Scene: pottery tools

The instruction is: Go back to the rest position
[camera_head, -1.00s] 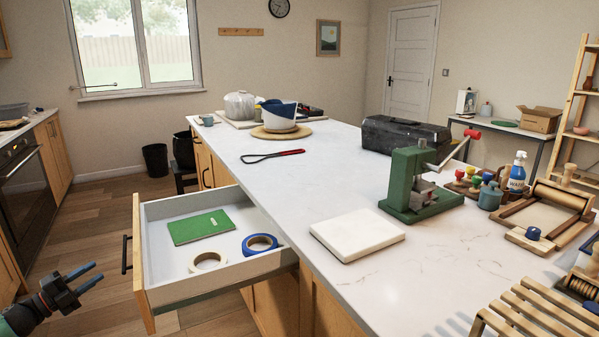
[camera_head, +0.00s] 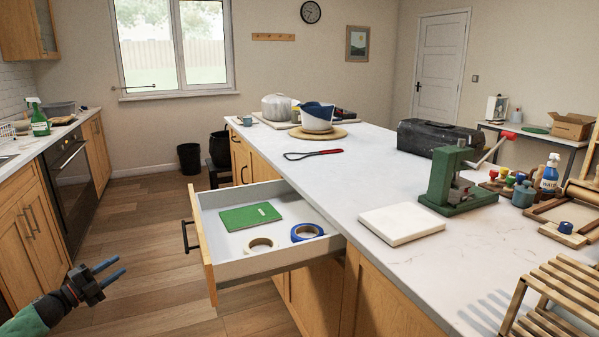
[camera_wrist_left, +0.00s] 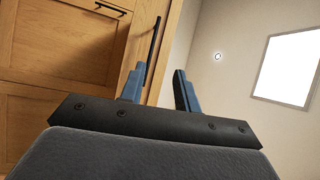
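My left gripper (camera_head: 109,273) is at the lower left of the head view, out over the wooden floor and left of the open drawer. Its two blue fingers are apart with nothing between them. The fingers also show apart and empty in the left wrist view (camera_wrist_left: 158,90), with wooden cabinet fronts behind them. My right gripper is in neither view. The open drawer (camera_head: 206,245) sticks out from the island and holds a green notebook (camera_head: 250,216), a cream tape roll (camera_head: 260,245) and a blue tape roll (camera_head: 307,232).
The island worktop (camera_head: 330,180) carries a white slab (camera_head: 401,223), a green press (camera_head: 452,180), a black toolbox (camera_head: 437,137) and a wooden rack (camera_head: 550,300). An oven counter (camera_head: 70,170) stands at the left. The floor between is clear.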

